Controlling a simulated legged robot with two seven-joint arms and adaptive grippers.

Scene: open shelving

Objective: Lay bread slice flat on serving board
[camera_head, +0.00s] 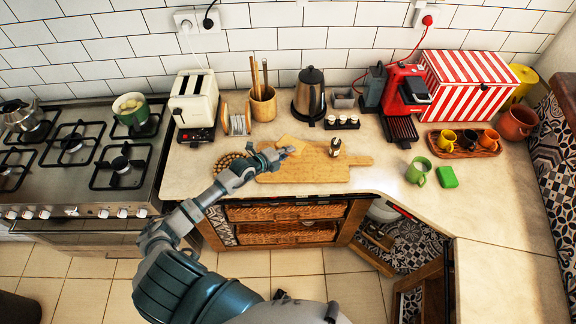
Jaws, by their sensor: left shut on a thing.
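The serving board (318,168) is a light wooden board with a handle at its right end, lying on the counter near the front edge. My left gripper (288,152) is over the left part of the board, reaching in from the left, and is shut on the bread slice. The bread slice (292,142) is a small tan piece showing just behind the fingers. The gripper hides part of it, and I cannot tell whether it touches the board. My right gripper is not in view.
A small metal-and-dark item (335,147) stands at the board's back right. A woven round piece (226,161) lies left of the board. Behind are a toast rack (238,125), utensil pot (263,105) and kettle (309,95). A green mug (417,170) stands to the right.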

